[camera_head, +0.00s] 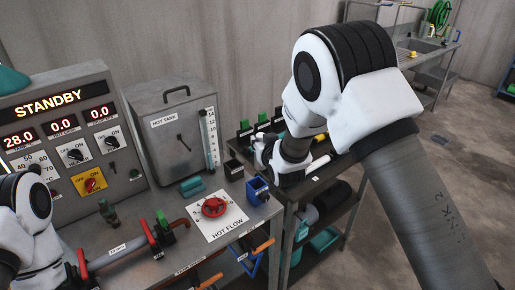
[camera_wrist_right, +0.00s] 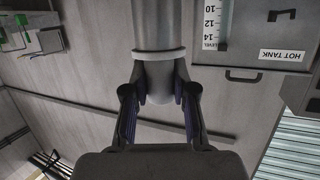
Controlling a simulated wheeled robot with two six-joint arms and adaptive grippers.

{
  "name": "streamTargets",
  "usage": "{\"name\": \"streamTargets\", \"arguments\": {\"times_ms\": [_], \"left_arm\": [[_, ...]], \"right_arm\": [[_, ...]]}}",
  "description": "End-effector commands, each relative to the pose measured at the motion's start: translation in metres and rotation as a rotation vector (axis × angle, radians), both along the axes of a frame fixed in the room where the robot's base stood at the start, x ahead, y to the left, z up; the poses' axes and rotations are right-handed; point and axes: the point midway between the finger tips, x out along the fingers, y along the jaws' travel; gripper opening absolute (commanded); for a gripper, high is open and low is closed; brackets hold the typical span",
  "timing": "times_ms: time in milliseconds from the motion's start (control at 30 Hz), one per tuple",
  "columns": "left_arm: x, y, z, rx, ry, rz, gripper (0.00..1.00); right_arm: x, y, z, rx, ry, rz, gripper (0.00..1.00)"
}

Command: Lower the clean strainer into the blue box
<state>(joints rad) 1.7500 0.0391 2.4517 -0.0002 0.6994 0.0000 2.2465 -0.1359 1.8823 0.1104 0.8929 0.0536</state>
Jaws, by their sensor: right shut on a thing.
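My right gripper (camera_wrist_right: 160,100) is shut on a grey cylindrical part with a paler ring around it, apparently the strainer (camera_wrist_right: 158,68). Its rounded end sits between the two fingers in the right wrist view. In the head view my right wrist covers that area, and I cannot make out the strainer or the fingers there. The blue box (camera_head: 257,189) stands upright at the bench's right edge, just left of my right wrist and apart from it. My left arm shows at the lower left, but its gripper is not visible.
A dark box (camera_head: 233,170) stands behind the blue box. The hot tank (camera_head: 172,130) is at the back; it also shows upside down in the wrist view (camera_wrist_right: 262,40). A red valve knob (camera_head: 214,206) lies left of the blue box. A dark shelf (camera_head: 340,165) stands to the right.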

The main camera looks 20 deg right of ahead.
Motion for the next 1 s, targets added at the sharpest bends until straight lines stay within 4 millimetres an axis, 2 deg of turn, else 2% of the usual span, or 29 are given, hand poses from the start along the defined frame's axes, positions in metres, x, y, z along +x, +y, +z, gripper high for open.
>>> {"name": "streamTargets", "arguments": {"times_ms": [100,267,467,733,1000], "left_arm": [[0.001,0.000,0.000,0.000,-0.002,0.001,0.52],[0.001,0.000,-0.003,0.000,-0.003,0.001,0.52],[0.001,0.000,-0.018,0.000,-0.003,0.001,0.52],[0.002,0.001,-0.048,0.000,-0.002,0.001,0.52],[0.002,0.001,-0.060,0.000,-0.002,0.001,0.52]], "right_arm": [[0.002,0.000,0.020,0.001,-0.005,0.002,0.00],[0.003,0.000,0.024,0.002,-0.001,0.002,0.00],[0.003,0.000,0.001,0.002,0.000,0.002,0.00],[0.004,0.000,-0.044,0.002,0.000,0.002,0.00],[0.003,0.000,-0.058,0.002,-0.004,0.001,0.00]]}}
